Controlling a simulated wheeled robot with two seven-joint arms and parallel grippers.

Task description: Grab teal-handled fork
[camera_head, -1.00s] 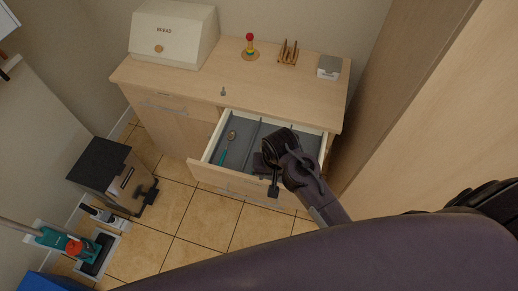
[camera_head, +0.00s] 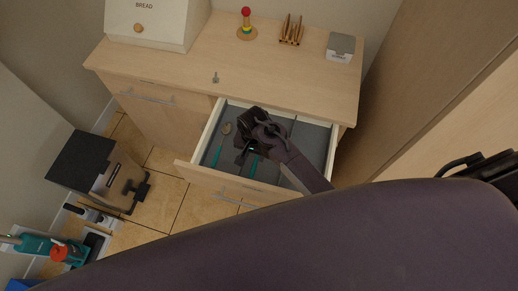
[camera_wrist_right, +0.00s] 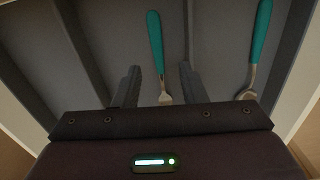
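The teal-handled fork lies in a grey compartment of the open drawer. Its teal handle (camera_head: 254,167) shows just below my right gripper in the head view; that gripper hides the rest. In the right wrist view the fork (camera_wrist_right: 156,45) points its metal end toward the gripper. My right gripper (camera_head: 243,153) is over the drawer, its two fingers (camera_wrist_right: 159,82) apart, one on each side of the fork's metal part in the picture. Nothing is gripped. I cannot tell how far the fingertips are above the fork. My left gripper is not in view.
A teal-handled spoon (camera_head: 217,152) lies in the adjacent compartment, left of the fork in the head view; it also shows in the right wrist view (camera_wrist_right: 261,35). Grey dividers and the drawer front (camera_head: 225,184) border the space. A black bin (camera_head: 90,165) stands on the floor at left.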

